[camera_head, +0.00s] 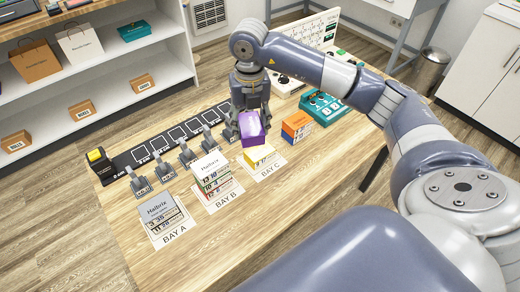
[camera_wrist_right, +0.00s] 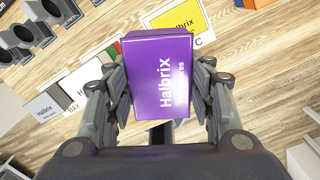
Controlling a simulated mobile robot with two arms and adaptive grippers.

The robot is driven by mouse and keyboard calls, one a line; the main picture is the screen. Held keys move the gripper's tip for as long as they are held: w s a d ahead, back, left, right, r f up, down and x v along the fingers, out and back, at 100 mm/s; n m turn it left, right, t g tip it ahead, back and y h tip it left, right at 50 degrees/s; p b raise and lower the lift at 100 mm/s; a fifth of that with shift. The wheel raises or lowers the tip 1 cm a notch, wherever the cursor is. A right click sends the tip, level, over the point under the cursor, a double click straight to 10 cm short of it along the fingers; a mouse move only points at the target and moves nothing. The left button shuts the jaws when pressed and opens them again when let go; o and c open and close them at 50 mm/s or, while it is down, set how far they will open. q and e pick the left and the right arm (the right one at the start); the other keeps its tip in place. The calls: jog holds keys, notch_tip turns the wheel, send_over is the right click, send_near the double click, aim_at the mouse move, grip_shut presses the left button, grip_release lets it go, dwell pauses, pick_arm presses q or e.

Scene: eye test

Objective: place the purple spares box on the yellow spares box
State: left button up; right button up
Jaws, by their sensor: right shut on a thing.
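The purple spares box (camera_head: 251,125) is held between the fingers of my right gripper (camera_head: 250,112), near the bay C mat. In the right wrist view the purple box (camera_wrist_right: 160,75) fills the space between the two fingers of my right gripper (camera_wrist_right: 160,100). The yellow spares box (camera_head: 259,156) sits on the bay C mat, just below the purple box in the head view. In the right wrist view the yellow box (camera_wrist_right: 222,40) shows beyond the purple box, partly hidden by it. Whether the two boxes touch is hard to tell. My left gripper is not in view.
Bay B (camera_head: 226,197) holds a stack of boxes with a white one on top. Bay A (camera_head: 175,236) holds a grey-topped stack. An orange and blue stack (camera_head: 296,126) and a teal device (camera_head: 322,105) stand to the right. The table front is clear.

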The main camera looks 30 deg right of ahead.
aim_at(260, 151)
jog(key=m, duration=0.2)
jog(key=d+m, duration=0.1)
jog(key=m, duration=0.1)
jog(key=w+d+f+m, duration=0.1)
jog(key=m, duration=0.1)
jog(key=f+m, duration=0.2)
jog(key=f, duration=0.1)
jog(key=d+f+m+p, duration=0.1)
jog(key=f+m, duration=0.1)
jog(key=f, duration=0.2)
jog(key=w+d+f+m, duration=0.1)
jog(key=f+m, duration=0.2)
jog(key=shift+d+f, duration=0.1)
jog(key=shift+f, duration=0.2)
jog(key=shift+d+f, duration=0.1)
jog(key=shift+f, duration=0.15)
jog(key=shift+f, duration=0.1)
jog(key=o, duration=1.1)
